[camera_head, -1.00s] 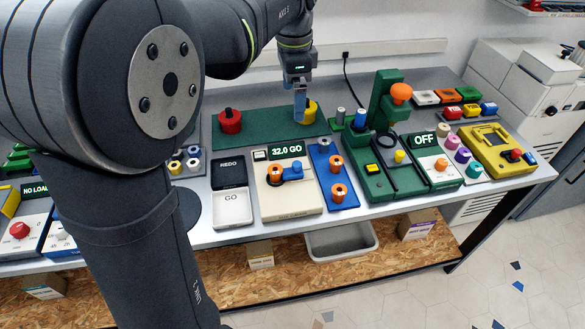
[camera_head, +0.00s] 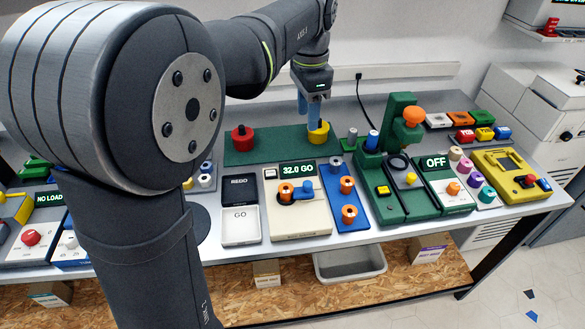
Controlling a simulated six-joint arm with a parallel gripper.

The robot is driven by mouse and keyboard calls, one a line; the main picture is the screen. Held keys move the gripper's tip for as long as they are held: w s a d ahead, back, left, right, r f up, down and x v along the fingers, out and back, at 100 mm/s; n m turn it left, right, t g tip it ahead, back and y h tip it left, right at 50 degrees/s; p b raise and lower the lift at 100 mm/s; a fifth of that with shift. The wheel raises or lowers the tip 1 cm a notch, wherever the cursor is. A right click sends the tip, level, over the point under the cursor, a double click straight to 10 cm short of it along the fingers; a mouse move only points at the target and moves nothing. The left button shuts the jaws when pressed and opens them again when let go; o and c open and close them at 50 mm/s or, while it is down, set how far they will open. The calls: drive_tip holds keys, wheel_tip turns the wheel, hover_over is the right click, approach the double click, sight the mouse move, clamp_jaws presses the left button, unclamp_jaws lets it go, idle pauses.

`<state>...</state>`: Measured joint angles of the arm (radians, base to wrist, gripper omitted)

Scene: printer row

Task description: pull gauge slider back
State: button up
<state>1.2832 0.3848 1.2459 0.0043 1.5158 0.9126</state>
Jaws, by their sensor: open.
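The gauge (camera_head: 297,221) is a cream box on the bench, with a display reading 32.0 GO. Its blue slider (camera_head: 306,189) sits on top, just right of an orange spool (camera_head: 285,192); I cannot tell whether they touch. My gripper (camera_head: 311,118) points down with two blue fingers behind the gauge, over the green mat. It is open, and its fingertips are at or just above a yellow cylinder (camera_head: 319,133). The fingers partly cover the cylinder.
A red cylinder (camera_head: 242,139) stands on the green mat (camera_head: 275,147). Right of the gauge is a blue tray (camera_head: 337,216) with orange spools. Left are the REDO (camera_head: 240,191) and GO (camera_head: 240,225) trays. A green press (camera_head: 398,135) stands to the right.

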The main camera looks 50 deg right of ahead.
sight(308, 183)
drive_tip(key=f+n, duration=0.2)
drive_tip(key=f, duration=0.5)
drive_tip(key=f+n, duration=0.2)
drive_tip(key=f, duration=0.5)
drive_tip(key=f+n, duration=0.3)
drive_tip(key=f, duration=0.4)
drive_tip(key=shift+s+d+f, duration=0.2)
drive_tip(key=shift+s+f, duration=0.05)
drive_tip(key=shift+s, duration=0.1)
clamp_jaws()
